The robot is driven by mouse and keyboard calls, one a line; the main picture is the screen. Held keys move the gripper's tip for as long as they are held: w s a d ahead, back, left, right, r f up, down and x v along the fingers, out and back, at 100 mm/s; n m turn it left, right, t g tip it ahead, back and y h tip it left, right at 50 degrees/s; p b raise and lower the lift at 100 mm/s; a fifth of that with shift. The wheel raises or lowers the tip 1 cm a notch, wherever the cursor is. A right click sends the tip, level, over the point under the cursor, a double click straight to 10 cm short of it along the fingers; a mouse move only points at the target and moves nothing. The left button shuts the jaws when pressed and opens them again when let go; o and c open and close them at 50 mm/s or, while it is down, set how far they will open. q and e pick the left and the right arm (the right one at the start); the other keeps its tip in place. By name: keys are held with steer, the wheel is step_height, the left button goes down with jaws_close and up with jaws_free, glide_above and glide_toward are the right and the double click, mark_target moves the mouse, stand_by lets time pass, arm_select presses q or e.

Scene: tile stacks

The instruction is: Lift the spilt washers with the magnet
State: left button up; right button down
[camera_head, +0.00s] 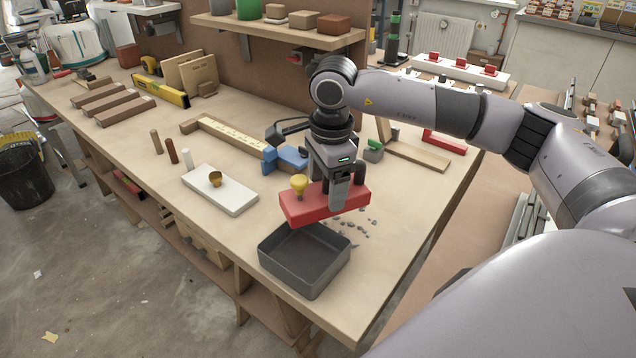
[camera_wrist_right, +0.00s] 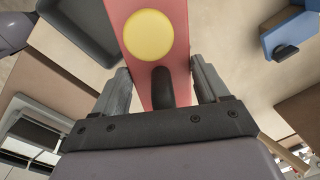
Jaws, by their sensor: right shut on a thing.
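My right gripper (camera_head: 340,204) is shut on the red magnet (camera_head: 310,207), which has a yellow knob and a dark handle. The magnet also shows between the fingers in the right wrist view (camera_wrist_right: 178,20). It hangs over the bench between the tray and the far clamp. Small grey washers (camera_head: 357,224) lie scattered on the bench just right of and below the magnet; some may be hidden beneath it. A dark grey open tray (camera_head: 303,284) stands at the front edge and looks empty. My left gripper is not in view.
A white board (camera_head: 232,204) with a small brass cup (camera_head: 215,178) lies left of the magnet. A blue clamp (camera_head: 290,158) stands behind it. A small grey and green object (camera_head: 373,150) is at the back right. Bare bench (camera_head: 400,205) lies to the right.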

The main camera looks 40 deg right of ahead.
mark_target(356, 185)
steer(key=d+m, duration=0.1)
steer(key=m, duration=0.1)
steer(key=d+m+p, duration=0.1)
steer(key=m, duration=0.1)
steer(key=d+m, duration=0.2)
steer(key=shift+w+r, duration=0.15)
steer(key=shift+w, duration=0.15)
steer(key=d+m+p, duration=0.1)
steer(key=d+m, duration=0.1)
steer(key=m, duration=0.1)
steer(key=shift+d+m, duration=0.1)
steer(key=shift+m, duration=0.2)
steer(key=shift+d+f+m+g+p, duration=0.1)
steer(key=shift+d+m+g+p, duration=0.05)
steer(key=shift+d+m, duration=0.4)
steer(key=shift+d+f+m+g+p, duration=0.15)
steer(key=shift+d+m, duration=0.15)
steer(key=shift+m, duration=0.45)
steer(key=shift+f+b, duration=1.8)
steer(key=shift+f, duration=0.65)
steer(key=shift+f+b, duration=0.3)
steer(key=shift+f, duration=0.05)
steer(key=shift+a, duration=0.2)
